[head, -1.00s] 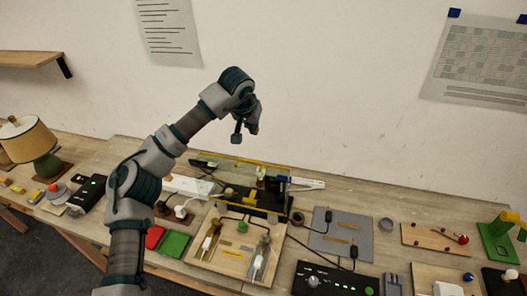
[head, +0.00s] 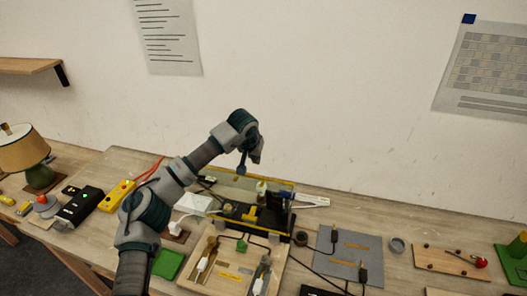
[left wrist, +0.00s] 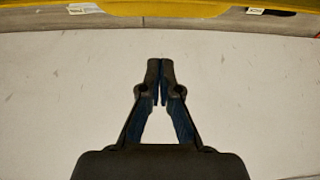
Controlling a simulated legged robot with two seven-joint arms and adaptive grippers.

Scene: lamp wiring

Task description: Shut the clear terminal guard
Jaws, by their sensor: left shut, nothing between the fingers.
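The clear terminal guard (head: 278,181) is a see-through panel with a yellow edge. It stands raised over the black terminal base (head: 236,213) at the back of the wooden board. My left gripper (head: 242,172) is shut and empty, pointing down close to the guard's upper yellow edge. In the left wrist view the shut fingertips (left wrist: 160,95) point toward a yellow edge (left wrist: 170,8) across the top, with a visible gap between them. I cannot tell whether any part of the gripper touches the guard. My right gripper is not in view.
The wooden board (head: 213,283) carries small switches and cables in front of the guard. The wall (head: 330,110) rises behind the bench.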

